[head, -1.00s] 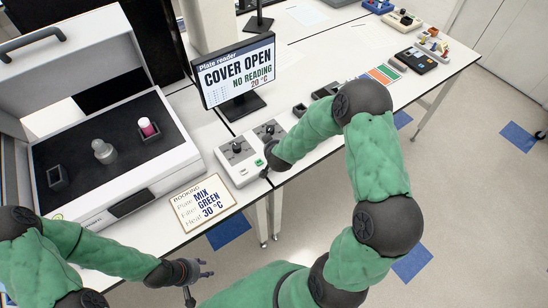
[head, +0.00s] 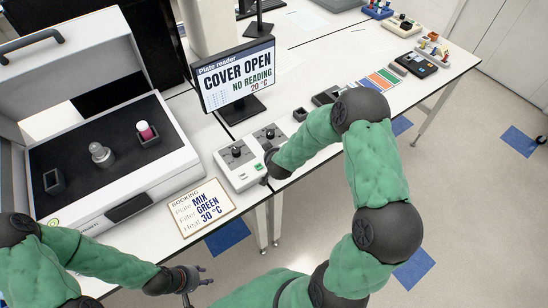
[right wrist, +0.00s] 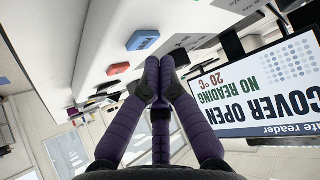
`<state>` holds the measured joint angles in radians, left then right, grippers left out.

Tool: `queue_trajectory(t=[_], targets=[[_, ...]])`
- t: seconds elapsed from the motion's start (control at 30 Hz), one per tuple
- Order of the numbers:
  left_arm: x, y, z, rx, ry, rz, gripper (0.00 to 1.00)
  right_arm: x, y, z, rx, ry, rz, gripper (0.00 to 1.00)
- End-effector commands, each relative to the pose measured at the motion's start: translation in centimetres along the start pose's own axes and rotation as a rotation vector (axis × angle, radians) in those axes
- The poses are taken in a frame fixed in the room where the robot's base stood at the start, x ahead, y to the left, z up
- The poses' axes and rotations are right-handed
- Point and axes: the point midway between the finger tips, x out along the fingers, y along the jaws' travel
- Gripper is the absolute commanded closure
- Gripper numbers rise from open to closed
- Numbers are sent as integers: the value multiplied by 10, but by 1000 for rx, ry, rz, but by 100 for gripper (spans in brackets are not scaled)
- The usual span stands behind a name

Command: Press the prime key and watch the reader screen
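The reader screen (head: 237,76) reads "COVER OPEN, NO READING, 20 °C"; it also shows upside down in the right wrist view (right wrist: 265,88). A white control box (head: 240,160) with two dark knobs stands in front of it, with a small green key (head: 258,167) near its front edge. I cannot read which key is prime. My right gripper (right wrist: 158,75) has its purple fingertips together, with nothing seen between them. In the head view it is at the box's right front corner, mostly hidden by my arm. My left gripper (head: 198,282) is open and empty, low before the bench.
The reader (head: 150,185) stands open at left, with a pink-topped vial (head: 145,131) and a grey knob inside. A booking card (head: 203,209) reads MIX, GREEN, 30 °C. The right wrist view shows a blue block (right wrist: 142,40) and a red block (right wrist: 118,69). Several small items line the bench at right.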

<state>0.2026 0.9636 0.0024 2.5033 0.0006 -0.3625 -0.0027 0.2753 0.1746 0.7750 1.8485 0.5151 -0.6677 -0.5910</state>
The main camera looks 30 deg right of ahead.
Motion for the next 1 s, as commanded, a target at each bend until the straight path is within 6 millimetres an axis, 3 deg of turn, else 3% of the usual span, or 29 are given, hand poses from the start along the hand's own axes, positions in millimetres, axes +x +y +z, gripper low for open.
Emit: queue_trajectory(t=[1.0], targets=[[6, -2, 0, 0, 0, 0, 60, 6, 0, 7, 0, 0, 0, 100]])
